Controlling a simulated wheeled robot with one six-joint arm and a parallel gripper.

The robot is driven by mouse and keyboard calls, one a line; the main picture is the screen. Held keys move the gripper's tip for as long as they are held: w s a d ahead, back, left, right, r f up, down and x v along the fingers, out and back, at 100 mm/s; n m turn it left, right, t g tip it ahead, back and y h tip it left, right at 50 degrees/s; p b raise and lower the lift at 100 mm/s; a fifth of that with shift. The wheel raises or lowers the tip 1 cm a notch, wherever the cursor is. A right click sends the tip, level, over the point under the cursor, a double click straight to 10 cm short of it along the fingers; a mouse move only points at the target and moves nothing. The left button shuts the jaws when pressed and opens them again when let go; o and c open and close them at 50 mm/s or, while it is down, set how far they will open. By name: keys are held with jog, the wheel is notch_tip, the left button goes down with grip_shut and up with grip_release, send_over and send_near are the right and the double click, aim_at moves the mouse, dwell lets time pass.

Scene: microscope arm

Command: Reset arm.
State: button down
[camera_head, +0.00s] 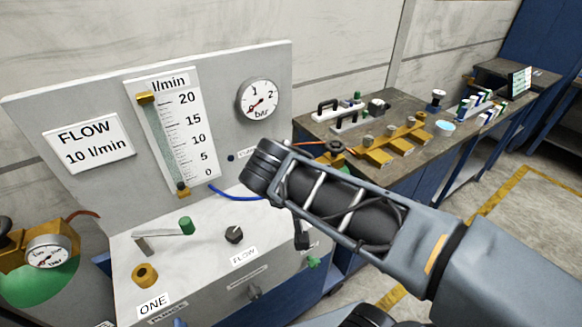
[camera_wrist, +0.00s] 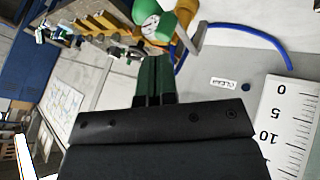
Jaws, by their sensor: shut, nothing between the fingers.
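My arm (camera_head: 345,210) reaches in from the lower right of the head view, across the front of the flow panel, and ends near the panel's right side. The gripper itself cannot be made out clearly in the head view. In the wrist view my gripper (camera_wrist: 155,60) shows as two dark green fingers side by side beyond a black housing (camera_wrist: 160,127). It is shut and holds nothing. The finger ends appear before a round gauge (camera_wrist: 149,26) and a green rounded part (camera_wrist: 182,18); contact cannot be told.
The flow panel (camera_head: 220,70) bears a flow scale (camera_head: 185,120), a bar gauge (camera_head: 259,100) and a blue tube (camera_head: 232,195). Its ledge carries a green-tipped lever (camera_head: 186,226) and a black knob (camera_head: 234,235). A workbench (camera_head: 400,104) with fittings stands behind right; the floor (camera_head: 530,215) at right is open.

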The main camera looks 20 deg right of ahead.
jog(key=s+f+g+y+p, duration=0.1)
jog(key=s+f+y, duration=0.2)
jog(key=f+y, duration=0.2)
jog(key=shift+s+d+f+n+y, duration=0.15)
jog(key=shift+s+f+n+y, duration=0.2)
jog(key=shift+f, duration=0.55)
dwell(0.3)
